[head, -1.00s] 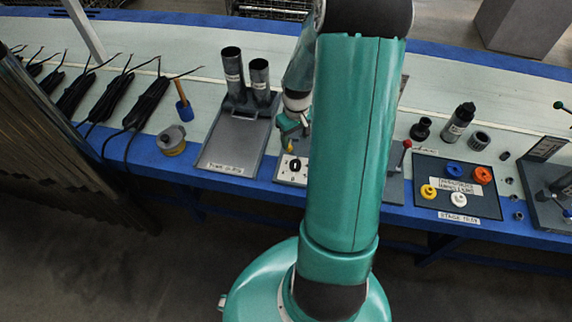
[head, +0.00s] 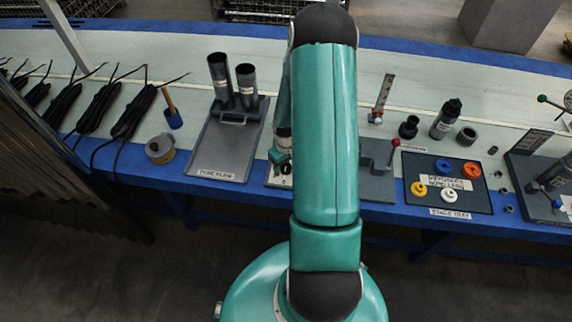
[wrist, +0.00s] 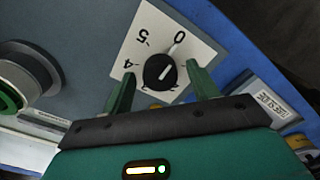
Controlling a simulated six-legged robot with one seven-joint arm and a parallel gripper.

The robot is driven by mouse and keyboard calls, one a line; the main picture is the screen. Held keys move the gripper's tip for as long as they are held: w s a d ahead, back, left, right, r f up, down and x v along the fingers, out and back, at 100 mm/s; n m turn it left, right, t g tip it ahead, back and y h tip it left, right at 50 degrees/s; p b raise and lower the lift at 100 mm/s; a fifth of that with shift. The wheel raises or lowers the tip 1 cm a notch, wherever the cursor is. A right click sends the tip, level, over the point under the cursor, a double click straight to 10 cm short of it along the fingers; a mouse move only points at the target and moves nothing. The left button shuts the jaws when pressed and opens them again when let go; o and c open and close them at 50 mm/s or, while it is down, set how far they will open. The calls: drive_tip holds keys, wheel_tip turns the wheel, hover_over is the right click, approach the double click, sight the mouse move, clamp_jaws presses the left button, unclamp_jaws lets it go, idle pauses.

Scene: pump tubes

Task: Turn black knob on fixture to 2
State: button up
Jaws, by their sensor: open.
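The black knob (wrist: 160,71) sits on a white dial plate (wrist: 150,25) in the wrist view, with 0, 5 and 4 readable. Its white pointer line slants up and right, roughly toward the 0. The other numbers are hidden or unclear. My gripper (wrist: 161,70) is open, with one green finger on each side of the knob. I cannot tell whether either finger touches it. In the head view the knob (head: 286,169) shows small beside my gripper (head: 277,157), and my arm covers part of the fixture.
A grey tray with two upright tubes (head: 222,135) stands left of the dial. A red-tipped lever (head: 395,143) is on the right. Further right is a dark stage tray (head: 476,203) with coloured rings. Black cables and a yellow-grey part (head: 160,149) lie left.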

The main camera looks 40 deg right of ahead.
drive_tip(key=shift+f, duration=0.1)
drive_tip(key=c, duration=1)
